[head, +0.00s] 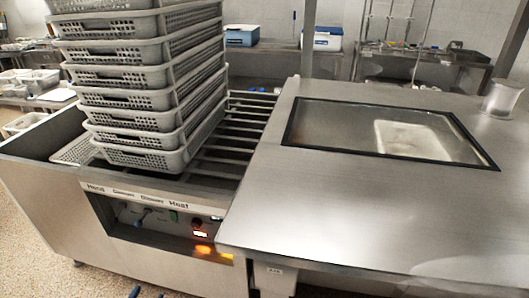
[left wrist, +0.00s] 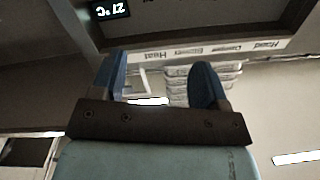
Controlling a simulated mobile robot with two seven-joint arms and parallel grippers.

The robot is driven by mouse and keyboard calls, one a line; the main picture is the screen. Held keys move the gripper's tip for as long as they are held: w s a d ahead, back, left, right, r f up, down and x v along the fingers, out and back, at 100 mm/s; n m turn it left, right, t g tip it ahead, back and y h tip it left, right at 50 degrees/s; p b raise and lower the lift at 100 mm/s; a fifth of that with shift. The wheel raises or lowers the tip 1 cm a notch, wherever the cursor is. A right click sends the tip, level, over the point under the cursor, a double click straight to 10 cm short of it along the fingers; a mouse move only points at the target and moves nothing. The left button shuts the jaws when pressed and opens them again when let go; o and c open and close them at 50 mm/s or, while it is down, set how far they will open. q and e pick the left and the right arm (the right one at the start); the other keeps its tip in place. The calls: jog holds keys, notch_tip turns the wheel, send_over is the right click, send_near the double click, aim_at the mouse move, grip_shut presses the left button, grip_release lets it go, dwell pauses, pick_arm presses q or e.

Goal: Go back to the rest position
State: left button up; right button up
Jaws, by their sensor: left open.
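My left gripper (left wrist: 160,64) is open, with two blue fingers spread apart and nothing between them. In the head view only its blue fingertips (head: 147,293) show at the bottom edge, in front of the machine. A tall stack of grey perforated baskets (head: 150,77) stands on the roller conveyor (head: 240,130), apart from the gripper. The stack also shows beyond the fingers in the left wrist view (left wrist: 178,72). My right gripper is in neither view.
A steel counter (head: 330,215) with a dark-framed window (head: 365,135) fills the right. A control panel (head: 165,222) with lit orange lights is on the machine front. A metal cup (head: 502,98) stands on the counter. Speckled floor (head: 35,265) is free at lower left.

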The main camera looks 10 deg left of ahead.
pick_arm(q)
jog(key=w+a+r+m+h, duration=0.1)
jog(key=a+r+m, duration=0.25)
jog(key=a, duration=0.55)
jog(key=w+a+r+m+h, duration=0.15)
jog(key=a+r, duration=0.25)
jog(key=a, duration=0.4)
jog(key=s+d+g, duration=0.3)
jog(key=s+d, duration=0.2)
jog(key=d, duration=0.4)
jog(key=s+d+r+n+g, duration=0.1)
jog(key=s+d+g, duration=0.3)
jog(key=d, duration=0.5)
jog(key=s+d+g, duration=0.1)
jog(key=s+d, duration=0.5)
jog(key=d, duration=0.3)
jog(key=d+r+n, duration=0.1)
jog(key=d+n, duration=0.4)
jog(key=d, duration=0.8)
notch_tip(320, 180, up, 15)
jog(key=a+t+p, duration=0.1)
jog(key=p, duration=1.7)
jog(key=shift+s+a+r+p, duration=0.2)
jog(key=shift+a+p, duration=0.15)
jog(key=shift+p, duration=0.05)
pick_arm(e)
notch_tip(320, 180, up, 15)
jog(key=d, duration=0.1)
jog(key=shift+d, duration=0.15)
